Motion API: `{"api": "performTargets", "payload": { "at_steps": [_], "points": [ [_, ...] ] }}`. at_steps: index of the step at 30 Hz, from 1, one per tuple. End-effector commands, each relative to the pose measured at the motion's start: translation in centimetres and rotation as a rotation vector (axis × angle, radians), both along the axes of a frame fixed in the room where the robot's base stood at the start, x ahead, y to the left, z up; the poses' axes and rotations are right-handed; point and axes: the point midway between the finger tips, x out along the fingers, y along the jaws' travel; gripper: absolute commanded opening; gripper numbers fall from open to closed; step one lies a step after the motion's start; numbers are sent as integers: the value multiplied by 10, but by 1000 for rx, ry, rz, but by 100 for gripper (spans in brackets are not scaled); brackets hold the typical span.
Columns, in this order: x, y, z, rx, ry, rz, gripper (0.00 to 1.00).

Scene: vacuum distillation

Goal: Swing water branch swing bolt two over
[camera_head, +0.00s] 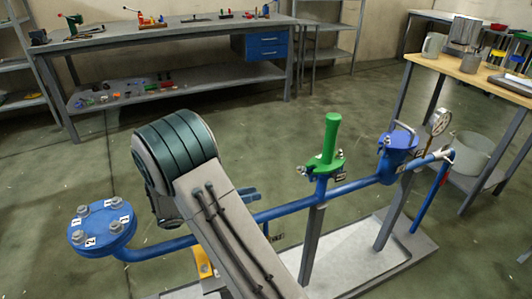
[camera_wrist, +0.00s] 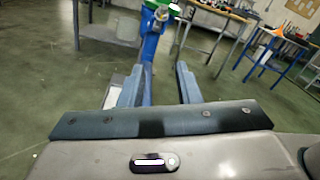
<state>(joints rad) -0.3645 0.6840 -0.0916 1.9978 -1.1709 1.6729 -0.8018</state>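A blue pipe rig (camera_head: 345,188) runs across the head view. At its left end is a round blue flange (camera_head: 102,228) with several grey bolts and small number labels, one reading 2. A green-handled fitting (camera_head: 331,140) stands mid-pipe, with small bolts and a label at its base. A blue capped fitting (camera_head: 398,142) with a metal bail sits further right. I cannot tell which of these carries the water branch's swing bolt two. My gripper (camera_wrist: 152,82) is open and empty in the wrist view, its fingers spread towards the blue pipe. In the head view my arm mostly hides it.
A gauge (camera_head: 440,121) stands at the rig's right end, near a grey bucket (camera_head: 473,150). A wooden-topped table (camera_head: 460,70) is at right. A long grey bench (camera_head: 170,32) with tools and a blue drawer unit (camera_head: 265,45) is behind. Open floor lies between.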

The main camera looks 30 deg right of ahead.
Motion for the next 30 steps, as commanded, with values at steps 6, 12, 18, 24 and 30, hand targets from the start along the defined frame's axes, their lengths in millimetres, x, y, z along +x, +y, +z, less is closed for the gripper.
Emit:
{"api": "performTargets", "payload": {
  "at_steps": [6, 12, 18, 24, 30],
  "points": [
    [-24, -13, 43, 108, -201, -104, 30],
    [-45, -18, 69, 195, -382, -201, 30],
    [-66, -19, 94, 275, -564, -307, 30],
    [-85, -17, 118, 345, -745, -423, 30],
    [-104, -13, 142, 408, -924, -548, 30]
  ]
}}
